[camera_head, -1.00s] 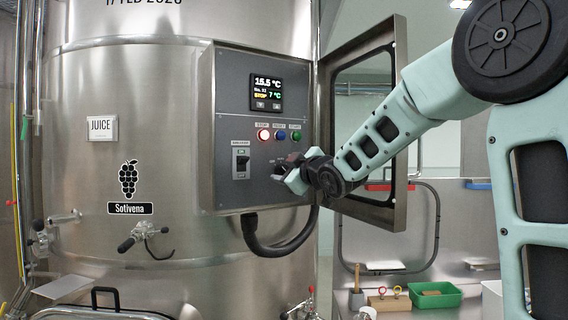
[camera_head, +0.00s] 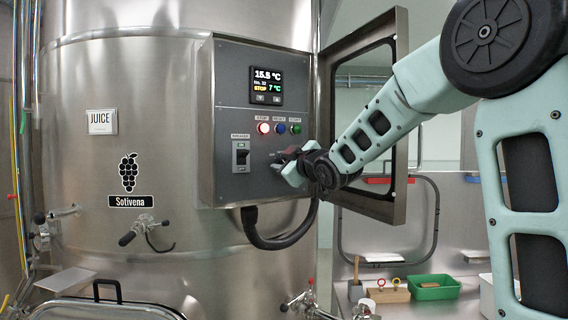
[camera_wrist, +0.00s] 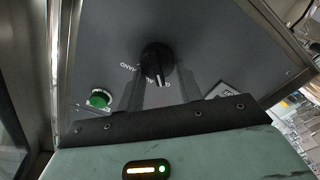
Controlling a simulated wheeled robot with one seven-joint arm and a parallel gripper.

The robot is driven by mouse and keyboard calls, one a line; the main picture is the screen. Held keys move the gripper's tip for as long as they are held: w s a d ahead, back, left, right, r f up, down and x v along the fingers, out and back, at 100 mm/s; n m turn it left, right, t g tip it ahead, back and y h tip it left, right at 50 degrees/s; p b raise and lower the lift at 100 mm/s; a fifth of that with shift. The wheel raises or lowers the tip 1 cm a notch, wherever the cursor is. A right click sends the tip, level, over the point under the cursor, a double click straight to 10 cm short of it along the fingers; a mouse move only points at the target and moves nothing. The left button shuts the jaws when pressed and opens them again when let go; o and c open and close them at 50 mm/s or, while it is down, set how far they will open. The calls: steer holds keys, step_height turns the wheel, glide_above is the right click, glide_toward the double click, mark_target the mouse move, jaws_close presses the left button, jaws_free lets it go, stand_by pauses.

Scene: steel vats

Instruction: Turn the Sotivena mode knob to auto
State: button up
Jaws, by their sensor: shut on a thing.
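The Sotivena vat's grey control box (camera_head: 226,100) stands at the middle of the head view, above and right of the Sotivena label (camera_head: 129,202). The black round mode knob (camera_wrist: 157,62) shows in the wrist view. Its white pointer line points down in that picture, close to a partly hidden label; "HAND" is to the left of the knob. My gripper (camera_head: 281,158) is at the lower right of the box face. In the wrist view my gripper (camera_wrist: 158,84) has one finger on each side of the knob, shut on it. In the head view my gripper mostly hides the knob.
A display (camera_head: 266,86) sits above the red lamp (camera_head: 263,128), the blue button (camera_head: 280,128) and the green button (camera_head: 296,128). A breaker switch (camera_head: 241,157) is to their lower left. The box's framed door (camera_head: 400,120) stands open behind my forearm. A black cable (camera_head: 262,240) hangs below.

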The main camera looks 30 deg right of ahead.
steer(key=m, duration=0.4)
steer(key=shift+d+r+b, duration=0.15)
steer(key=shift+d+b, duration=0.1)
steer(key=shift+b, duration=0.05)
steer(key=shift+d+m, duration=0.15)
steer(key=shift+m, duration=0.9)
steer(key=shift+d+m, duration=0.1)
steer(key=shift+m, duration=0.95)
steer(key=o, duration=1)
steer(key=shift+c, duration=0.2)
steer(key=shift+s, duration=0.2)
steer(key=s+p, duration=0.6)
steer(key=s, duration=1.1)
steer(key=shift+a, duration=0.3)
